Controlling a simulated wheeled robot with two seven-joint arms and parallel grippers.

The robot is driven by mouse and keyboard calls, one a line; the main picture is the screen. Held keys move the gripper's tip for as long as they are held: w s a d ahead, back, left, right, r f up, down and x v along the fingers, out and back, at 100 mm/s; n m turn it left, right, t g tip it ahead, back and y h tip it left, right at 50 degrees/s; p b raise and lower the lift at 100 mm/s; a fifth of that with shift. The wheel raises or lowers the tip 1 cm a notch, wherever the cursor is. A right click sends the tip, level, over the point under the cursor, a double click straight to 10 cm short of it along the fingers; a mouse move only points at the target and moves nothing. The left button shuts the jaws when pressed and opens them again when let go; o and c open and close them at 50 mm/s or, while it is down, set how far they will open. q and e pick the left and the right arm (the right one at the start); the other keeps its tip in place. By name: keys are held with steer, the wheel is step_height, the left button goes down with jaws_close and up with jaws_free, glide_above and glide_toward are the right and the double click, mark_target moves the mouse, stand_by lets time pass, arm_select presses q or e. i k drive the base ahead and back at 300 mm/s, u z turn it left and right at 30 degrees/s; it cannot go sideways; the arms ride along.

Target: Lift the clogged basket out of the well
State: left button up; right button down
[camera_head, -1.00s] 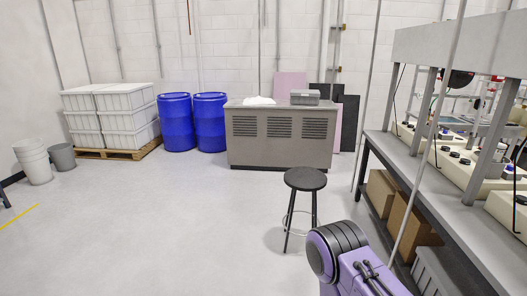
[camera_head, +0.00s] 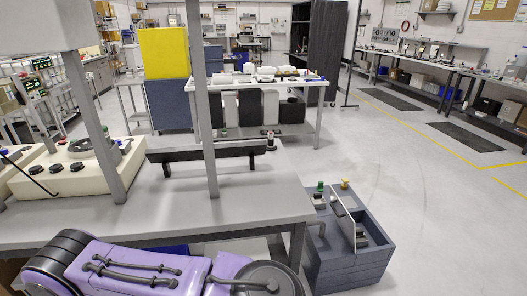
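I cannot make out a basket or a well for certain. A dark blue-grey box-like fixture (camera_head: 345,268) stands low at the right end of the near bench. A thin upright panel (camera_head: 343,214) rises from its top, with a recessed dark part to the right of it. A green knob (camera_head: 320,186) and a yellow knob (camera_head: 345,184) show at its back. What lies inside the recess is too small to tell. A purple link of my own arm crosses the lower left; neither gripper is in view.
The near grey bench (camera_head: 245,203) has upright posts, a black rail (camera_head: 210,152) and a cream machine (camera_head: 75,168). A white table (camera_head: 255,86) with several items stands behind. Open floor (camera_head: 430,220) lies right of the fixture.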

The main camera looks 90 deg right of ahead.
mark_target(361, 240)
steer(key=z, duration=3.55)
steer(key=i, duration=1)
